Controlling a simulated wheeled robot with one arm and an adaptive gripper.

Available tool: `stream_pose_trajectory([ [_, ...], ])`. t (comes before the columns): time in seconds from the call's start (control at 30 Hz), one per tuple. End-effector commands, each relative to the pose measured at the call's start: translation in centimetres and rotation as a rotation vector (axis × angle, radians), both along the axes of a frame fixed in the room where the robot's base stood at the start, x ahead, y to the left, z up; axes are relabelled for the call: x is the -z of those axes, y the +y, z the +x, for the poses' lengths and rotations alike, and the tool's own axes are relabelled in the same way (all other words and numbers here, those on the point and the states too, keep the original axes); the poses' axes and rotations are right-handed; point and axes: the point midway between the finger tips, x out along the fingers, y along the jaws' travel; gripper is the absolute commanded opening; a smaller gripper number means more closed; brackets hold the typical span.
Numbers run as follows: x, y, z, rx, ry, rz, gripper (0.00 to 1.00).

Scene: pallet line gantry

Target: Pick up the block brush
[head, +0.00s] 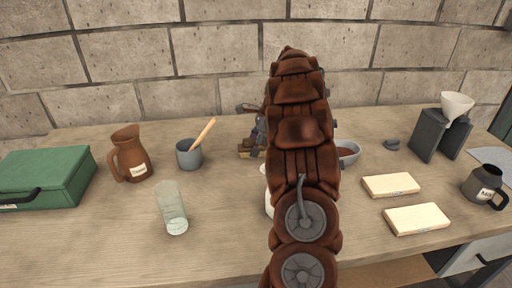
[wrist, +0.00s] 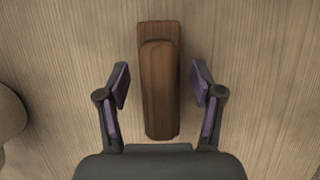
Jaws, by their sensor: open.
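The block brush, a dark brown wooden block with a raised rounded grip along its top (wrist: 160,85), lies on the table in the wrist view, its long side running up and down the picture. Its bristles do not show. My gripper (wrist: 161,75) is open, with one finger on each side of the brush and a visible gap on both sides. In the head view my arm covers most of this area. A small brown and tan piece, perhaps the brush, shows just left of the arm, below part of my gripper.
A grey cup (head: 189,155) with a wooden stick, a brown jug (head: 131,155), a clear glass (head: 172,208) and a green case (head: 45,175) stand left. Right are a bowl (head: 348,152), two pale blocks (head: 391,185) (head: 416,219), a dark mug (head: 484,184) and a white funnel (head: 457,104).

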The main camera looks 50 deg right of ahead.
Motion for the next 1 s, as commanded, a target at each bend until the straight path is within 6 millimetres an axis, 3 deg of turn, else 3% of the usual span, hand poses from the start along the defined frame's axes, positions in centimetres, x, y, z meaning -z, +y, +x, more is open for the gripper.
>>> stream_pose_trajectory([
  [0.37,0.62,0.19,0.17,0.000,-0.001,-0.001,0.65],
  [1.0,0.61,0.18,0.16,0.000,-0.001,-0.001,0.00],
])
